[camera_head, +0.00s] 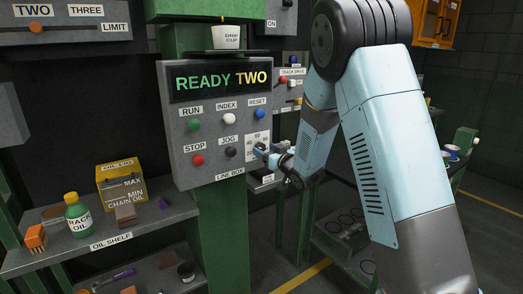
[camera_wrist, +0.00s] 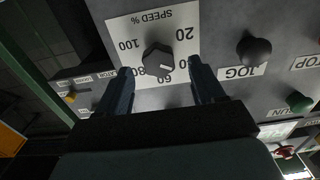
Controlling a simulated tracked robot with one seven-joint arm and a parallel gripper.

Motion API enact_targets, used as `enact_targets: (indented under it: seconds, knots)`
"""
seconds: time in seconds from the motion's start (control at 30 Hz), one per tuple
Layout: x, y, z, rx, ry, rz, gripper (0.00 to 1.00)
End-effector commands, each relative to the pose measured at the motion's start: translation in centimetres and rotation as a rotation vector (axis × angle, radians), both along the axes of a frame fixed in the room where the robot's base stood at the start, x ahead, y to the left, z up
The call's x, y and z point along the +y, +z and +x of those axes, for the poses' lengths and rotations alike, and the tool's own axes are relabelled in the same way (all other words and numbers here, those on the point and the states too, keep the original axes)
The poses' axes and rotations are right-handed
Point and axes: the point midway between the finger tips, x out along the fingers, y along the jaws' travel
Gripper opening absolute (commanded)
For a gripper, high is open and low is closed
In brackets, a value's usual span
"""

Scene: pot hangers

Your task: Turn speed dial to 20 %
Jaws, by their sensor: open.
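The speed dial (camera_wrist: 158,60) is a dark round knob on a white "SPEED %" plate (camera_wrist: 125,28), seen upside down in the wrist view. A small white mark on the knob faces the lower right, on the side of the 60. The 20 and 100 labels show beside the knob. My gripper (camera_wrist: 161,66) is open, with one finger on each side of the dial and gaps visible between. In the head view my gripper (camera_head: 270,155) is at the lower right of the line box (camera_head: 215,175) and hides the dial there.
The black JOG knob (camera_wrist: 253,48) and green RUN button (camera_wrist: 299,102) are on the same panel. In the head view, the red STOP button (camera_head: 198,160) is further left. An oil shelf (camera_head: 150,225) holds a green track oil bottle (camera_head: 77,214) at the left.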

Motion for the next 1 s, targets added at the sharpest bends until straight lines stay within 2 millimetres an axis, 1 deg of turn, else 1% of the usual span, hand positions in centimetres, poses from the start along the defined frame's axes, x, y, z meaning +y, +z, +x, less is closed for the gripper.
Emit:
enact_targets:
  seconds: [0.03,0.2,0.57,0.67,1.0]
  knots:
    - [0.4,0.0,0.6,-0.001,0.001,-0.001,0.68]
    - [1.2,0.0,1.7,-0.002,0.000,-0.001,0.68]
    - [1.4,0.0,2.1,-0.001,0.000,-0.001,0.68]
    - [1.4,0.0,2.1,-0.001,0.000,-0.001,0.60]
    - [1.4,0.0,2.1,-0.001,0.000,-0.001,0.28]
